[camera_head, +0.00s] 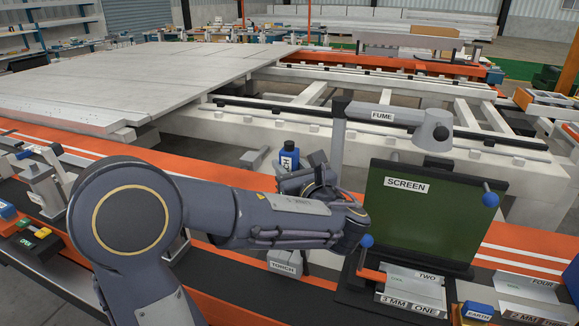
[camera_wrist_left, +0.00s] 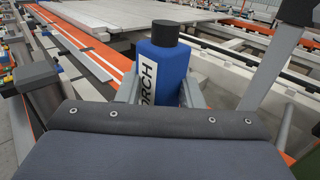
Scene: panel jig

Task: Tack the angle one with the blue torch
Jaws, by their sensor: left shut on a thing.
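The blue torch (camera_head: 288,157) has a black cap and stands roughly upright in my left gripper (camera_head: 289,175). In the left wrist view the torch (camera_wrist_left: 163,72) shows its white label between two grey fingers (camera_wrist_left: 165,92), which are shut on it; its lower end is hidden. The label ONE is on a grey metal front piece (camera_head: 412,305) at the lower right, also marked 3 MM. A piece labelled TWO (camera_head: 426,279) sits just behind it. The torch is held up to the left of these, apart from them. My right gripper is not in view.
A dark green screen (camera_head: 422,215) stands behind the angles, with blue knobs (camera_head: 490,199) nearby. A grey FUME arm (camera_head: 383,115) reaches over it. A TORCH-labelled stand (camera_head: 284,267) is below my forearm. FOUR (camera_head: 541,284) and a blue EARTH block (camera_head: 478,311) lie right.

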